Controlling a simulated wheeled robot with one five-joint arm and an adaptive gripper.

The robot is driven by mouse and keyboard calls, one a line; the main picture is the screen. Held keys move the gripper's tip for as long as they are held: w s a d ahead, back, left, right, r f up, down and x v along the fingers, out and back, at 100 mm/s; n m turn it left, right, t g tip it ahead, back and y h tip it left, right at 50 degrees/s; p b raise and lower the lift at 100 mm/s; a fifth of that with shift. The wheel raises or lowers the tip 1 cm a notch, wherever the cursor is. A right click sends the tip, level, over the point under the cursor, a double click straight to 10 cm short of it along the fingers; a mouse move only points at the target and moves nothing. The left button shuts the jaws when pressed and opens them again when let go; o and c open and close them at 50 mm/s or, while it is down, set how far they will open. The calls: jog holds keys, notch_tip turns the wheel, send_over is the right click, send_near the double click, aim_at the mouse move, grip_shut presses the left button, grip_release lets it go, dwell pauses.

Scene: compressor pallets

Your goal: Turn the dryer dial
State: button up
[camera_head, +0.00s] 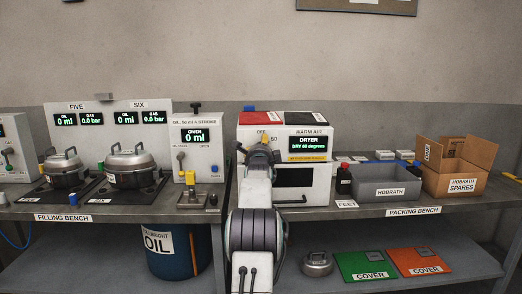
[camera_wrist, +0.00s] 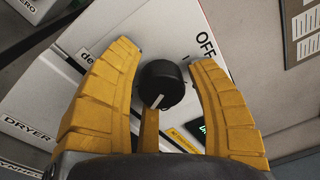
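The dryer (camera_head: 316,182) is a white box on the bench in the middle of the head view. The dial (camera_wrist: 161,84) is a round black knob with a white pointer mark, seen in the wrist view on the white panel, near the word "OFF". My gripper (camera_wrist: 167,60) has its yellow fingers spread on either side of the dial. A narrow gap shows at the right finger; contact at the left cannot be told. In the head view my gripper (camera_head: 264,137) is at the dryer's front and hides the dial.
A grey bin (camera_head: 385,190) and a cardboard spares box (camera_head: 455,185) stand right of the dryer. The oil unit (camera_head: 198,135) and metal pots (camera_head: 130,162) stand left.

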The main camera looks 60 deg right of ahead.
jog(key=shift+o, duration=1.1)
jog(key=shift+s, duration=0.1)
jog(key=v, duration=1.2)
